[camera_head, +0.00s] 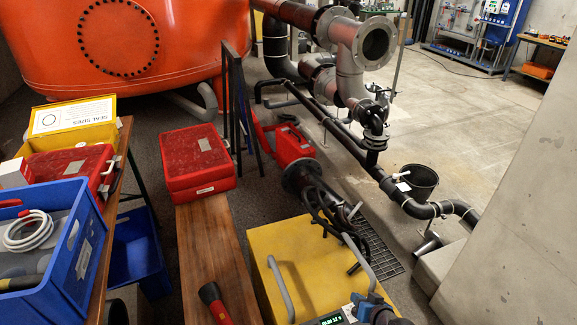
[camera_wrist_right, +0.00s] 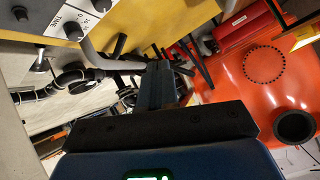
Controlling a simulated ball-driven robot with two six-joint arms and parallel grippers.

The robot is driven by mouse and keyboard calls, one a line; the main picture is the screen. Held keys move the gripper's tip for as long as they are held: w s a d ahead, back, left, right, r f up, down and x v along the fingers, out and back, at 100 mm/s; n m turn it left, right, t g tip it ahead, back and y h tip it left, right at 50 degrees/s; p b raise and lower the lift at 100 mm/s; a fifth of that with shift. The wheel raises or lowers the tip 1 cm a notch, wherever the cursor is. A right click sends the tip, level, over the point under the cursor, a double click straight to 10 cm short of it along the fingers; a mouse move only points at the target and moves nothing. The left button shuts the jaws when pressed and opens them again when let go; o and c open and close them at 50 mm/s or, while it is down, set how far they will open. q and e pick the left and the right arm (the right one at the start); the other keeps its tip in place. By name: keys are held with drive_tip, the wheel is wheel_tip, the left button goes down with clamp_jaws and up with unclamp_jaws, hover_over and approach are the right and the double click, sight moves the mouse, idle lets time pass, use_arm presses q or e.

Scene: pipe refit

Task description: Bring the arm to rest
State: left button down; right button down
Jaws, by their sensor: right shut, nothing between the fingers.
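My right gripper (camera_head: 369,301) shows at the bottom edge of the head view, at the front right of a yellow machine box (camera_head: 310,250). It is shut and holds nothing. In the right wrist view its fingers (camera_wrist_right: 157,84) are together in the middle, in front of a bent grey handle (camera_wrist_right: 100,62) on the yellow box. I cannot tell whether the fingers touch the handle. My left gripper is not in view.
A wooden bench (camera_head: 208,255) bears a red case (camera_head: 197,160) and a torch (camera_head: 214,302). A blue crate (camera_head: 72,262) stands at the left. Pipes (camera_head: 345,125) and a black bucket (camera_head: 420,182) are to the right, before a concrete wall (camera_head: 520,200).

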drive_tip(key=s+d+r+m+t+h, duration=0.1)
drive_tip(key=s+d+r+t+h, duration=0.15)
drive_tip(key=s+r, duration=0.3)
drive_tip(key=s+d+r+m+t+h, duration=0.1)
drive_tip(key=s+d+r+t+h, duration=0.2)
drive_tip(key=r, duration=0.4)
drive_tip(key=s+a+r+n+t+y, duration=0.1)
drive_tip(key=s+r, duration=0.3)
drive_tip(key=s, duration=0.4)
drive_tip(key=s+a+r+n+t+y+p, duration=0.1)
drive_tip(key=s+a+r, duration=0.3)
drive_tip(key=s, duration=0.5)
drive_tip(key=shift+s+n, duration=0.25)
drive_tip(key=shift+n, duration=0.25)
